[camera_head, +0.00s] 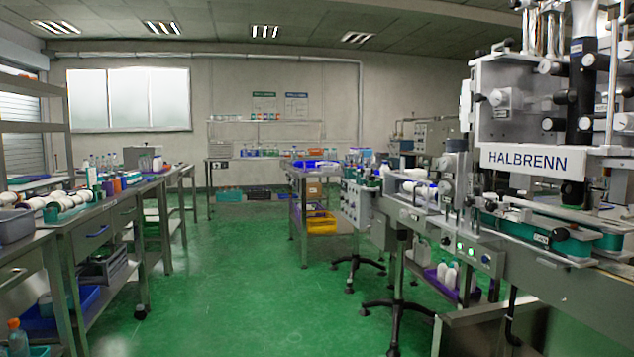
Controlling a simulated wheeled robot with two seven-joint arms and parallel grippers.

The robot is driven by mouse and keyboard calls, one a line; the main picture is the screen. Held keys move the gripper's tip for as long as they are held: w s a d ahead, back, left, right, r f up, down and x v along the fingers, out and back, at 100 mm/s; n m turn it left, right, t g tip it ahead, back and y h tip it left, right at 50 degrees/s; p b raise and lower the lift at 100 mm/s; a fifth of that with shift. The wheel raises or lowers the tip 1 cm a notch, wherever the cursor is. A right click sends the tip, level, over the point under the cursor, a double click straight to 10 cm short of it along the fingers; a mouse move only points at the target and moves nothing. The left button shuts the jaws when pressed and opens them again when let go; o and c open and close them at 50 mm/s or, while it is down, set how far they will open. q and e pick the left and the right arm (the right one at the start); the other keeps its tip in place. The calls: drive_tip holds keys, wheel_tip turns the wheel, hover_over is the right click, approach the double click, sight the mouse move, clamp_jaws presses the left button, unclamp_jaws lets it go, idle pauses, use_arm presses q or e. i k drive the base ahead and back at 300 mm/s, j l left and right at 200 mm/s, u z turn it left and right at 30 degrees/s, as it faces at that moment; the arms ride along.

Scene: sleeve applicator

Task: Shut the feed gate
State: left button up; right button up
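The sleeve applicator (526,161), a large machine marked HALBRENN, stands at the right of the view. Its conveyor (520,228) runs along the right side toward the back, with white bottles (418,189) lying or standing at its far end. A control box (470,250) with green lit buttons sits on the conveyor's side. I cannot make out which part is the feed gate, nor whether it is open or shut. Neither of my grippers is in view.
A steel workbench (85,222) with bottles and drawers lines the left. A cart (303,200) with blue and yellow bins stands in the middle distance. Black stand feet (396,310) spread on the floor before the conveyor. The green floor (230,290) between is clear.

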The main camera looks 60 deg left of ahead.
sight(372, 184)
drive_tip(key=i+j+u, duration=0.1)
drive_tip(key=j+u, duration=0.25)
drive_tip(key=i+j+u, duration=0.1)
drive_tip(key=u, duration=0.3)
drive_tip(key=i+j+u, duration=0.15)
drive_tip(key=j+u, duration=0.2)
drive_tip(key=i+j+u, duration=0.2)
drive_tip(key=i+j, duration=0.25)
drive_tip(key=i+j+u, duration=0.15)
drive_tip(key=i+j, duration=0.25)
drive_tip(key=i, duration=0.25)
drive_tip(key=i+j, duration=0.5)
drive_tip(key=i, duration=0.15)
drive_tip(key=i+l+z, duration=0.05)
